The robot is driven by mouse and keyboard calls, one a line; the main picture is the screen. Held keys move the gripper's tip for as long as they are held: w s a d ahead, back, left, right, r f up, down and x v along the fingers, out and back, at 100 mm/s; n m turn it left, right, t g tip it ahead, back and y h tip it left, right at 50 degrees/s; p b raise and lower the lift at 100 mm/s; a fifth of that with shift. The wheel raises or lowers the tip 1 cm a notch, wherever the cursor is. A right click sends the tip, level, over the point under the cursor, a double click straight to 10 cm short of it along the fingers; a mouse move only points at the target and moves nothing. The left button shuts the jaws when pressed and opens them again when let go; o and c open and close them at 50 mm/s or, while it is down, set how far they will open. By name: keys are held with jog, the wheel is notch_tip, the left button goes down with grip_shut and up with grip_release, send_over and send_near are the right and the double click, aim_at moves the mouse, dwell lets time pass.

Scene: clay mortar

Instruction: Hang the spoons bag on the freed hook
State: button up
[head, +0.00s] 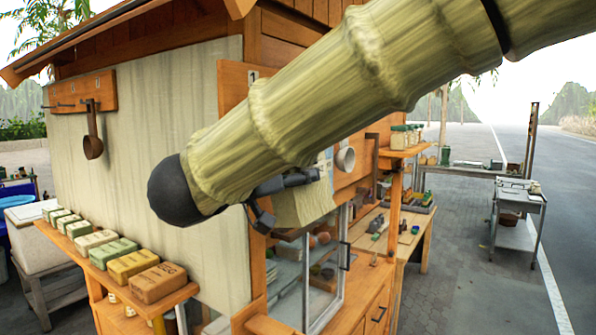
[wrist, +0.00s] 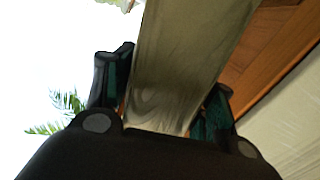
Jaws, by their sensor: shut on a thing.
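My gripper (head: 282,197) is shut on a pale beige bag (head: 303,208), held in front of the kiosk's corner, above the glass cabinet. I cannot read a label on the bag. In the wrist view the bag (wrist: 180,60) fills the space between the two dark fingers (wrist: 165,100) and runs up out of frame. A wooden hook board (head: 85,92) is on the left wall; a brown ladle (head: 92,135) hangs from it, and at least one peg to its left is bare. A metal cup (head: 345,158) hangs by another board (head: 352,178), partly hidden by my arm.
A shelf with a row of labelled blocks (head: 133,264) runs below the left wall. A glass-fronted cabinet (head: 300,275) stands below the bag. A small shelf with jars (head: 404,137) and a workbench (head: 400,225) are to the right.

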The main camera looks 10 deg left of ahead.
jog(key=a, duration=0.1)
jog(key=w+a, duration=0.1)
jog(key=a, duration=0.1)
jog(key=a+f, duration=0.1)
jog(key=shift+w+a+f, duration=0.1)
jog(key=shift+w+a, duration=0.25)
jog(key=shift+a, duration=0.05)
dwell(0.5)
jog(key=shift+f, duration=0.1)
dwell(0.5)
jog(key=o, duration=1.4)
jog(key=shift+s, duration=0.1)
jog(key=v, duration=0.8)
